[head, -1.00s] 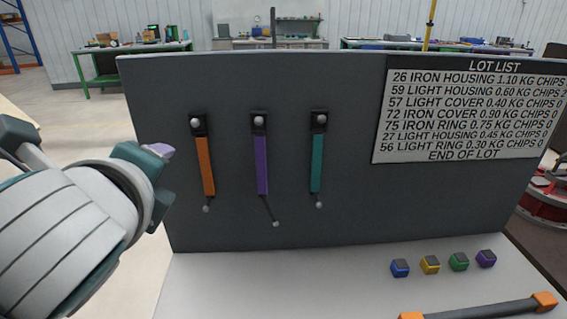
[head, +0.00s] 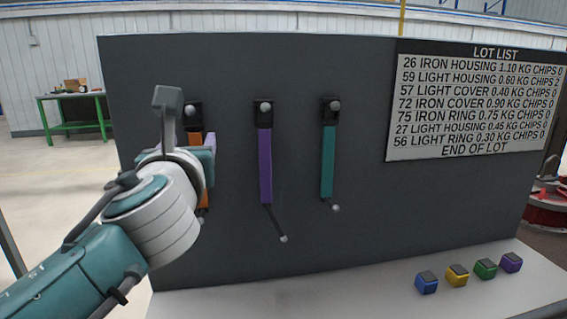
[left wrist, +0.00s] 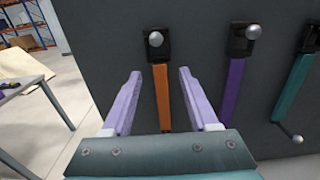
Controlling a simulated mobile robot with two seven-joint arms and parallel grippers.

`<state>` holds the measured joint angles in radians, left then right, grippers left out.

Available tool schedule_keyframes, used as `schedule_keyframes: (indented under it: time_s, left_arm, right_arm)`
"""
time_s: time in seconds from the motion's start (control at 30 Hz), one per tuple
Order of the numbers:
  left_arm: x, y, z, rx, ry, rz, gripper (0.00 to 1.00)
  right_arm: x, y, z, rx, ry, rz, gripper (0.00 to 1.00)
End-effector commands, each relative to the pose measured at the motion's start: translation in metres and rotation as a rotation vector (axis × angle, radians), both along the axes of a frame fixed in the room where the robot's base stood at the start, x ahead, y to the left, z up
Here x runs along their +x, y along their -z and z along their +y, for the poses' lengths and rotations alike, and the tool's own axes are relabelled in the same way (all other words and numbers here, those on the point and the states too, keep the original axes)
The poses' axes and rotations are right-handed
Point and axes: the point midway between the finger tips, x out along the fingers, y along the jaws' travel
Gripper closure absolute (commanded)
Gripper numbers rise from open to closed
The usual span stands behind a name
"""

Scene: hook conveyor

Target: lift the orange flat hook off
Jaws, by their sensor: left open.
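The orange flat hook (left wrist: 161,98) hangs from the leftmost black bracket on the dark panel. In the head view the orange hook (head: 194,140) is mostly hidden behind my left gripper (head: 211,142). In the left wrist view my left gripper (left wrist: 160,75) is open, with its two lilac fingers on either side of the orange strip and a gap on both sides. I cannot tell how far the fingertips are from the panel. The hook's lower end is mostly hidden. My right gripper is not in view.
A purple hook (head: 265,165) and a teal hook (head: 328,160) hang to the right on the same panel (head: 230,220). A lot list sign (head: 475,105) is at the upper right. Blue (head: 427,283), yellow (head: 457,276), green (head: 486,269) and purple (head: 511,263) blocks sit on the ledge below.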

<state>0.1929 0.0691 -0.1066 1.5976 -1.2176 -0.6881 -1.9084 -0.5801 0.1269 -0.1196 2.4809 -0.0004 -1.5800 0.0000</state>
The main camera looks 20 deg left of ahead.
Motion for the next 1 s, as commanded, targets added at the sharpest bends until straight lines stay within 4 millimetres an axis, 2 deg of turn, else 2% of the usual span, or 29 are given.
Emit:
schedule_keyframes:
  time_s: [0.2, 0.5, 1.0]
  left_arm:
    - [0.027, 0.000, 0.017, 0.000, -0.001, -0.001, 0.40]
    - [0.031, -0.001, 0.019, -0.002, 0.000, -0.001, 0.40]
    - [0.030, 0.000, 0.019, -0.002, 0.000, -0.001, 0.96]
  right_arm:
    - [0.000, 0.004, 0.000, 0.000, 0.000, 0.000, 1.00]
    - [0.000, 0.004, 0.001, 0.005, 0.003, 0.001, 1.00]
    - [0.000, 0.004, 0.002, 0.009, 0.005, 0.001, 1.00]
